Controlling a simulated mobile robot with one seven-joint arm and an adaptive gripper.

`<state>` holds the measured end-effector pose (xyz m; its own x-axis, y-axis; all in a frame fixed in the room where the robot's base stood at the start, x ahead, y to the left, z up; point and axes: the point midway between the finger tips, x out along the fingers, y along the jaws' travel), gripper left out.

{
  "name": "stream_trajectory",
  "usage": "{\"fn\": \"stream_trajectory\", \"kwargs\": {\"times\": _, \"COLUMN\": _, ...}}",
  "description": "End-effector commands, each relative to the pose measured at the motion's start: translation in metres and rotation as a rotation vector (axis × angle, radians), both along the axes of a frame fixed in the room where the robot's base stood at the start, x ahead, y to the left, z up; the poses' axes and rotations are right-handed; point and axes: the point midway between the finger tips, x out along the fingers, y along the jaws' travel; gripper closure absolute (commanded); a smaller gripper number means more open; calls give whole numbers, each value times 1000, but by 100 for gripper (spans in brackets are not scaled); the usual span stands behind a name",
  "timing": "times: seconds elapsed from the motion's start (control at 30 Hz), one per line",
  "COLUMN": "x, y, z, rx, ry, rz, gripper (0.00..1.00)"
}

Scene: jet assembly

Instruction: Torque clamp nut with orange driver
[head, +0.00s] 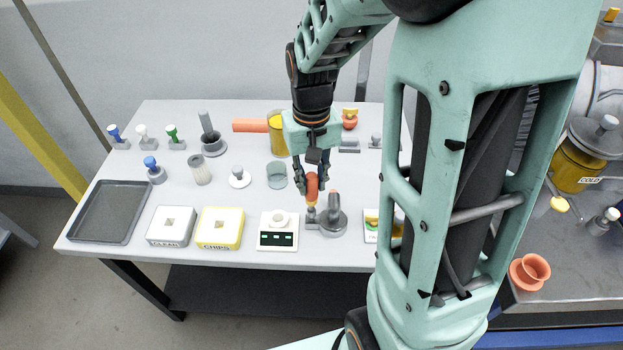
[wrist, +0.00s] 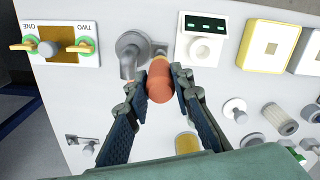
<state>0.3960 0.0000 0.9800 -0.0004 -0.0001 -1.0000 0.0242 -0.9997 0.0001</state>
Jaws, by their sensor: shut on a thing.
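The orange driver (head: 312,183) is held between the fingers of my gripper (head: 312,190), low over the front middle of the table. In the wrist view its rounded orange handle (wrist: 159,82) sits between both fingertips of my gripper (wrist: 160,80). Its lower end is beside a grey round base with a post (head: 333,220), which also shows in the wrist view (wrist: 131,45). I cannot tell whether the driver touches that base. I cannot pick out the clamp nut with certainty.
A white device with a dark display (head: 278,232) stands just left of the driver. The yellow-rimmed CHIPS box (head: 220,228), a white box (head: 171,227) and a dark tray (head: 108,212) lie further left. A panel marked ONE and TWO (wrist: 62,29) is near the round base.

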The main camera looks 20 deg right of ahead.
Motion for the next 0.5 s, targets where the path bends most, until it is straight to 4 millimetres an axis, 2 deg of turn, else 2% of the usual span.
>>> {"fn": "stream_trajectory", "kwargs": {"times": 0.37, "x": 0, "y": 0, "z": -1, "rx": 0, "ry": -1, "rz": 0, "gripper": 100}}
{"fn": "stream_trajectory", "kwargs": {"times": 0.5, "x": 0, "y": 0, "z": -8, "rx": 0, "ry": -1, "rz": 0, "gripper": 100}}
